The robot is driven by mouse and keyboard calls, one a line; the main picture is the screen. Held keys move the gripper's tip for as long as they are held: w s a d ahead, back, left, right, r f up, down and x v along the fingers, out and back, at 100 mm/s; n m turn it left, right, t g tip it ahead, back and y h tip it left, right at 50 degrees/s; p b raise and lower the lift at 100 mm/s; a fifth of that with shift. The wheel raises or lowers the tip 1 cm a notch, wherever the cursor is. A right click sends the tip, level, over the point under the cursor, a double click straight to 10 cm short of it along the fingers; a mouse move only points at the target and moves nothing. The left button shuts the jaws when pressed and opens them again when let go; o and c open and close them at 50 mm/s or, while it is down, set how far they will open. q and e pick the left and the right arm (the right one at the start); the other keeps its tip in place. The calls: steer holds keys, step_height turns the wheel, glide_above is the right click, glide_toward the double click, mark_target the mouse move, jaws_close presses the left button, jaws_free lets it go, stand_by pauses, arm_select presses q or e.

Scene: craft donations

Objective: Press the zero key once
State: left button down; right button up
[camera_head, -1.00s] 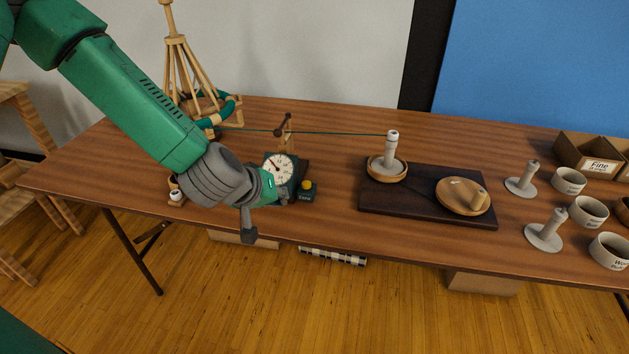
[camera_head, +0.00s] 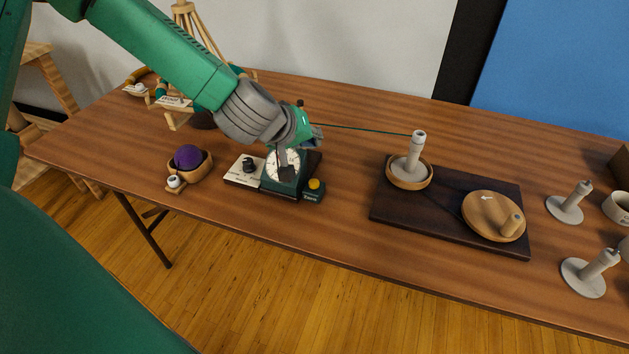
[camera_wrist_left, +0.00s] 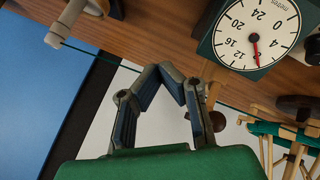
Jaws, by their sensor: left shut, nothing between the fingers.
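The zero key is a yellow button (camera_head: 314,184) on a small dark green block with a white label, at the front right corner of the dial counter. The counter (camera_head: 270,184) is a dark green box with a white round dial, which also shows in the left wrist view (camera_wrist_left: 228,28) with a red needle. My left gripper (camera_head: 287,173) is shut and empty. The shut fingers also show in the left wrist view (camera_wrist_left: 179,78). My right gripper is out of view.
A purple ball (camera_head: 187,156) sits in a wooden bowl left of the counter. A green thread (camera_head: 365,130) runs to a grey post (camera_head: 415,150) on a dark board (camera_head: 447,217). Table space in front of the counter is clear.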

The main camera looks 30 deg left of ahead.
mark_target(313, 182)
arm_select(q)
steer(key=f+b, duration=0.7)
steer(key=shift+d+f, duration=0.3)
steer(key=shift+a+f+b, duration=0.1)
steer(key=shift+f+b, duration=0.25)
steer(key=shift+b, duration=0.15)
steer(key=shift+a+f, duration=0.2)
steer(key=shift+d+r, duration=0.1)
steer(key=shift+d, duration=0.2)
steer(key=shift+a, duration=0.2)
steer(key=shift+d, duration=0.1)
